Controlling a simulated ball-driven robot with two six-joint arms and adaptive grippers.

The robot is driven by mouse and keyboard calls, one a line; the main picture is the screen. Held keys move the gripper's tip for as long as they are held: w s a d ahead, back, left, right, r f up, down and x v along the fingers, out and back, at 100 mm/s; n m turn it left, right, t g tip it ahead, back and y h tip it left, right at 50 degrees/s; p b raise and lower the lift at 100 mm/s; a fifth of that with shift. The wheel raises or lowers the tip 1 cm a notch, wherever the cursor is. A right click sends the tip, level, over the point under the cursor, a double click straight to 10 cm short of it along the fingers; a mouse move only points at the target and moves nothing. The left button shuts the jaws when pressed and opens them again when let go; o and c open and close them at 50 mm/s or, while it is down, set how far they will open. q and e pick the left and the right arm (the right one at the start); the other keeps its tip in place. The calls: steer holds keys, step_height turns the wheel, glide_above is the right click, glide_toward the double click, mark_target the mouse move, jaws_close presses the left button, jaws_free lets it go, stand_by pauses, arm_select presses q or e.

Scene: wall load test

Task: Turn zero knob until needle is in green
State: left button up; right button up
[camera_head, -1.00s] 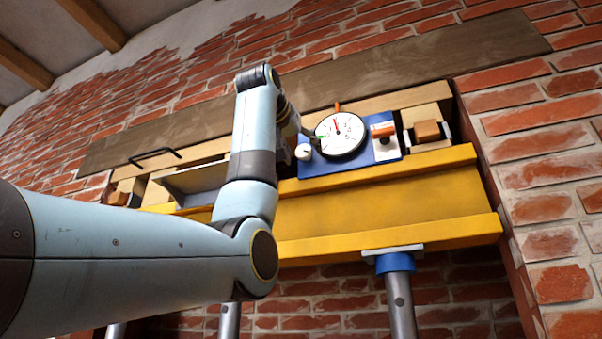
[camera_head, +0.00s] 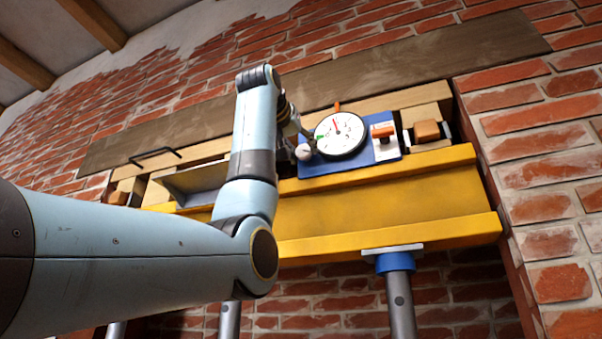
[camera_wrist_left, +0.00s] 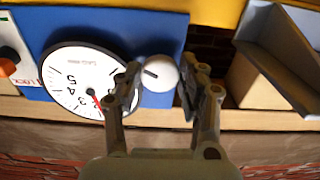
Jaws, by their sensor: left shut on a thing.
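The round white dial gauge (camera_head: 347,139) is mounted on a blue plate (camera_head: 320,168) above the yellow beam. Its red needle points up, slightly left, and the green mark (camera_head: 320,138) is at the dial's left edge, apart from the needle. The white zero knob (camera_head: 304,153) is at the dial's lower left. My left gripper (camera_head: 301,145) is at the knob. In the left wrist view its two fingers (camera_wrist_left: 160,85) stand on either side of the knob (camera_wrist_left: 158,72), shut on it. There a finger covers part of the dial (camera_wrist_left: 75,75). My right gripper is not in view.
An orange lock knob (camera_head: 382,131) on a white plate is right of the dial. A yellow beam (camera_head: 380,200) runs below, held by steel props (camera_head: 400,300). Wooden blocks (camera_head: 427,131) flank the gauge plate. A grey bracket (camera_head: 190,182) is to the left.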

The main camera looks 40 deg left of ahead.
arm_select(q)
steer(key=n+b, duration=0.1)
steer(key=n, duration=0.2)
steer(key=shift+n, duration=0.3)
steer(key=n+b, duration=0.1)
steer(key=n, duration=0.3)
steer(key=shift+n+b, duration=0.3)
steer(key=shift+b, duration=0.1)
steer(key=n+b, duration=0.1)
steer(key=n, duration=0.3)
steer(key=shift+d, duration=0.1)
steer(key=n, duration=0.4)
steer(key=shift+b, duration=0.4)
steer(key=shift+w+n, duration=0.1)
steer(key=shift+n, duration=0.2)
steer(key=o, duration=1.2)
steer(key=shift+r, duration=0.1)
